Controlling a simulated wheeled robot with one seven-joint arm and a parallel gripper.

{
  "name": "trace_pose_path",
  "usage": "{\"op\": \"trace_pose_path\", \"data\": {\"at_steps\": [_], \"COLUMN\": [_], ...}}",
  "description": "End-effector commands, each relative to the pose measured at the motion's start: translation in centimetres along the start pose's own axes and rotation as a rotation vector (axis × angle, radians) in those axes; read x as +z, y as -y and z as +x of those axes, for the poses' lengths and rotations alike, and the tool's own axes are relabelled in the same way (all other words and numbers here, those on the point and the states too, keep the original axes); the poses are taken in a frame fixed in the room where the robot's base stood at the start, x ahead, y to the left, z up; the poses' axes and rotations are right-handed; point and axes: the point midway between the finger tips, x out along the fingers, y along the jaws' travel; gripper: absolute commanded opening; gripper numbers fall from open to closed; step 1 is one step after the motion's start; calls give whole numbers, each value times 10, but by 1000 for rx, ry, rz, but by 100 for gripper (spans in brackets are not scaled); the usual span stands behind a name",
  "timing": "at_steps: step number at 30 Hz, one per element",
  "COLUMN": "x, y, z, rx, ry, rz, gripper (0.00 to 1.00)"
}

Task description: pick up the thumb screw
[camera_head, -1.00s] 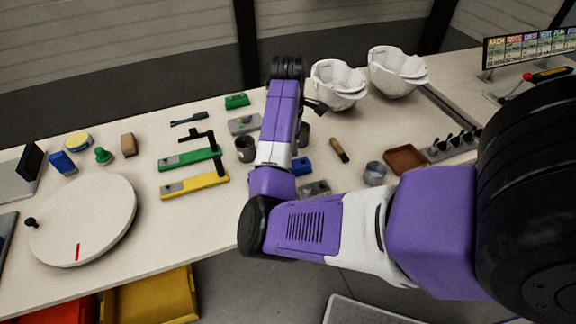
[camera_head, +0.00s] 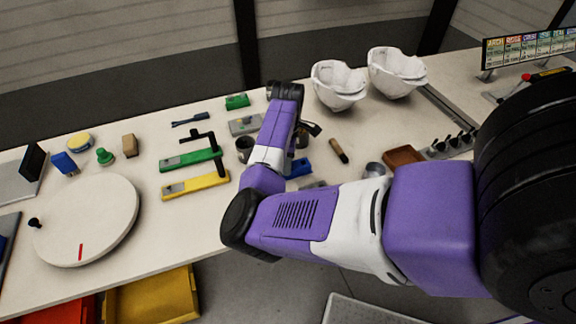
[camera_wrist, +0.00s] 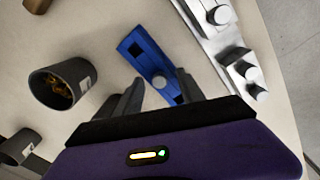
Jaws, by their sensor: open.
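A small grey round knob (camera_wrist: 159,82), which may be the thumb screw, sits on a blue fixture (camera_wrist: 133,46) in the wrist view. The blue fixture also shows beside my arm in the head view (camera_head: 300,168). My gripper (camera_wrist: 158,90) is open, with its two dark fingers on either side of the knob in the picture. I cannot tell how far above the knob the fingertips are.
A dark cup (camera_wrist: 52,92) holding brass-coloured pieces stands left of the fingers. A metal block with several round knobs (camera_wrist: 222,42) lies to the right. Green (camera_head: 190,160) and yellow (camera_head: 196,186) fixtures and a white turntable (camera_head: 85,220) are on the table.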

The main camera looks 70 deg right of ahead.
Motion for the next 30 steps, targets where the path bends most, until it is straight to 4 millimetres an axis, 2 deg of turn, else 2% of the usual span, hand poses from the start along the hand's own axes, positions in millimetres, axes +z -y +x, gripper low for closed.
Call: {"op": "trace_pose_path", "data": {"at_steps": [5,9,12,23,30], "x": [0,0,0,0,0], "y": [0,0,0,0,-2], "z": [0,0,0,-2,-22], "rx": [0,1,1,1,3], "ry": [0,0,0,0,0], "rz": [0,0,0,1,2], "gripper": [44,17,0,0,0]}}
